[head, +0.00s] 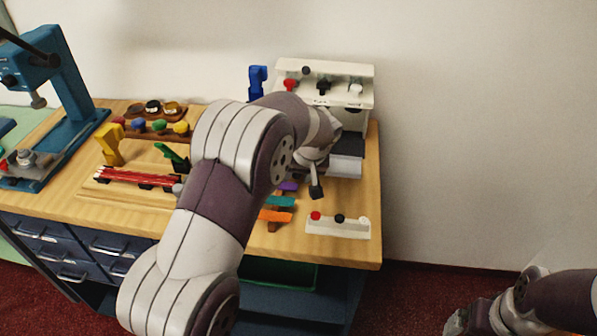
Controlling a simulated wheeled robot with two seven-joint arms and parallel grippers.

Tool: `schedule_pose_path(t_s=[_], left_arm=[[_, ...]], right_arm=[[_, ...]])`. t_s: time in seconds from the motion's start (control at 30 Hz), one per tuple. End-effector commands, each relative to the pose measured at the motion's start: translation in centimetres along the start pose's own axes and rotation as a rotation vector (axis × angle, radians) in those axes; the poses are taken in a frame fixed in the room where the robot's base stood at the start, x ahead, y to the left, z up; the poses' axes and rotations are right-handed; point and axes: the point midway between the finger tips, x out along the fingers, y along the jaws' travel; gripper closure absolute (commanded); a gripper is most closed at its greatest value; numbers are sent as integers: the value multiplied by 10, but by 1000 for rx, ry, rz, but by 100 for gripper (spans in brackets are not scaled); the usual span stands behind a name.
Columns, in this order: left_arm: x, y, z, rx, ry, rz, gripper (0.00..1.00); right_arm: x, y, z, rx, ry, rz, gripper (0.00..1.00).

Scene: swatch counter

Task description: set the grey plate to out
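A light grey plate (345,167) shows at the lower front of a white machine (325,69), just right of my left gripper. A dark grey surface (351,145) lies behind it, and my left arm hides the left part of both. My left gripper (316,190) points down beside the plate's left end. I cannot tell whether it touches the plate or whether its fingers are apart. My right gripper (456,322) is low at the right, over the floor and away from the counter, and its fingers are too unclear to read.
A white block with red and black knobs (338,228) sits at the counter's front right. Orange and teal pieces (276,215) lie left of it. Red rods (137,178), a yellow clamp (109,145) and a blue press (62,90) stand left. My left arm crosses the counter's middle.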

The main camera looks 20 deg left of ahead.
Motion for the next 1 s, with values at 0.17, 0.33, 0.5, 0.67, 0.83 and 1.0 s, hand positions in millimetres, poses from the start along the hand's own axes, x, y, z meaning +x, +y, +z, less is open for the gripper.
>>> schedule_pose_path(t_s=[0.17,0.33,0.5,0.67,0.83,1.0], left_arm=[[-1,0,-1,-1,4,2,50],[-4,0,-2,-1,7,3,50],[-37,1,-3,-1,10,4,50],[-82,0,-2,0,8,4,50],[-119,-1,-2,0,5,3,50],[-128,-1,-1,-1,4,2,50]], right_arm=[[0,0,0,0,0,0,3],[0,0,0,0,0,0,3],[-2,0,0,0,0,0,3],[-4,0,0,0,0,0,3],[-13,0,-1,0,0,0,3],[-16,0,-2,0,0,0,3]])
